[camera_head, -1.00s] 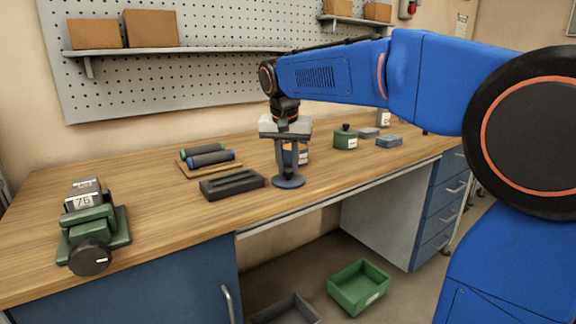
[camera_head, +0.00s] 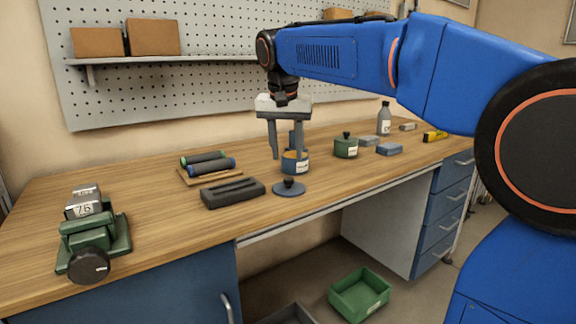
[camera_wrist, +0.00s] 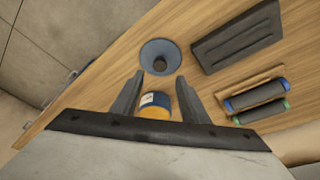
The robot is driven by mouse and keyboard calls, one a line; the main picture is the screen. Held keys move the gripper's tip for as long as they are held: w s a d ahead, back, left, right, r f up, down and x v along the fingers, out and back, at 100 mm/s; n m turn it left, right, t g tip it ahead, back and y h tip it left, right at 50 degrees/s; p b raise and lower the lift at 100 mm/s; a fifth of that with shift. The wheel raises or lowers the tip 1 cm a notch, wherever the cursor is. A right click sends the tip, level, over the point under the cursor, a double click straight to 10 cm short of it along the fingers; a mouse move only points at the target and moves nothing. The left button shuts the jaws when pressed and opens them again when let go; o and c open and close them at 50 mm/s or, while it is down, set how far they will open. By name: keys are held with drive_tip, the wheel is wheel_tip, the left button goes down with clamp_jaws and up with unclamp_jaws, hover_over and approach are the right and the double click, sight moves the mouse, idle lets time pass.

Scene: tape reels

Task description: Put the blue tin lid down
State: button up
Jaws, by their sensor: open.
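The blue tin lid (camera_head: 289,188), a flat disc with a dark knob, lies on the workbench (camera_head: 140,228) near its front edge. It also shows in the wrist view (camera_wrist: 160,56), beyond my fingertips. The blue tin (camera_head: 295,164) with a white label and an orange-yellow band stands just behind the lid, apart from it. The tin shows in the wrist view (camera_wrist: 155,104) between my fingers. My gripper (camera_head: 287,155) is open and empty, raised above the bench near the tin and clear of the lid.
A dark slotted block (camera_head: 232,193) lies left of the lid. Two rollers (camera_head: 208,163) rest on a wooden board behind it. A green lidded tin (camera_head: 345,147) and blue-grey blocks (camera_head: 389,149) stand to the right. A green vise (camera_head: 92,245) is at the left. The bench's middle left is clear.

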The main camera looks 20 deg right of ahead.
drive_tip(key=shift+v, duration=2.15)
drive_tip(key=s+d+f+n+t, duration=0.1)
drive_tip(key=s+d+f, duration=0.3)
drive_tip(key=s+f, duration=1)
drive_tip(key=s+d+f+n+t+y, duration=0.1)
drive_tip(key=s+d+f+n, duration=0.3)
drive_tip(key=s+f, duration=1.1)
drive_tip(key=shift+s+d, duration=0.35)
drive_tip(key=shift+s, duration=0.2)
